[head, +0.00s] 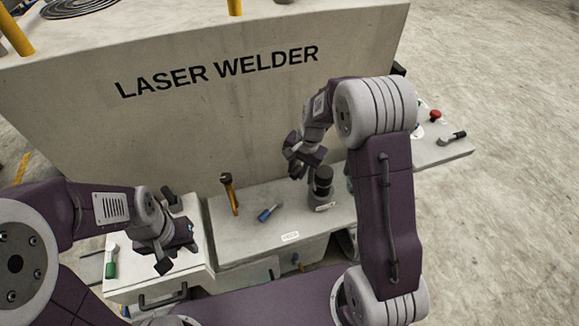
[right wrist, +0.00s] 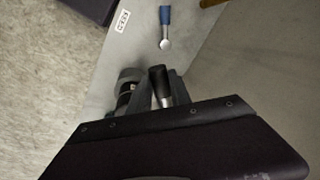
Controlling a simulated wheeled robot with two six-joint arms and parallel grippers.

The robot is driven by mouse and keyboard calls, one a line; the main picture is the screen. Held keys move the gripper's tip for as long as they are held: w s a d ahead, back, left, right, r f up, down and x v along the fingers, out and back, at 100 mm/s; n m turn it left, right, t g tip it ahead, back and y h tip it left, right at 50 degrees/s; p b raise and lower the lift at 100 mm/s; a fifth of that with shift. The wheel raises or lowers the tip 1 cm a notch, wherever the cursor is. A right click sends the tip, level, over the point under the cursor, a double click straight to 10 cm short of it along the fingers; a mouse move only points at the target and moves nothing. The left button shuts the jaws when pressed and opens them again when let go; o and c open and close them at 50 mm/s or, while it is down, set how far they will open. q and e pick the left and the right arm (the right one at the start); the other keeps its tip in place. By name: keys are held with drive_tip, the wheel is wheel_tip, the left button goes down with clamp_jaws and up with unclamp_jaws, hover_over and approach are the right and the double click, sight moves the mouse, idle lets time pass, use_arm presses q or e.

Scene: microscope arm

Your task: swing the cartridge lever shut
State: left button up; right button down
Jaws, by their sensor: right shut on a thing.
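My right gripper (head: 301,170) is over the bench by the welder's wall. In the right wrist view its fingers (right wrist: 162,98) are shut on a black-handled lever (right wrist: 158,80) with a silver collar. I take this to be the cartridge lever; its lower end is hidden by the gripper. A dark cylinder (head: 323,182) stands on the bench beside the gripper. It also shows left of the fingers in the right wrist view (right wrist: 128,84). My left gripper (head: 178,254) is open and empty above the left part of the bench.
A blue-handled lever (head: 269,213) lies on the bench (head: 243,244), near an upright brown-handled lever (head: 229,194). A green-handled lever (head: 111,262) is at far left. A red button (head: 435,116) and another black-handled lever (head: 455,138) are at right. The welder's wall (head: 180,130) rises behind.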

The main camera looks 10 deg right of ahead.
drive_tip(key=s+d+n+g, duration=0.1)
drive_tip(key=s+d+n, duration=0.2)
drive_tip(key=d+n, duration=0.6)
drive_tip(key=shift+d+n+g+y+p, duration=0.3)
drive_tip(key=shift+d+g+p, duration=0.1)
drive_tip(key=shift+d, duration=0.2)
drive_tip(key=c, duration=1.2)
unclamp_jaws()
drive_tip(key=r, duration=0.3)
drive_tip(key=d+r, duration=0.1)
drive_tip(key=r, duration=0.2)
drive_tip(key=d+r, duration=0.1)
drive_tip(key=r, duration=0.2)
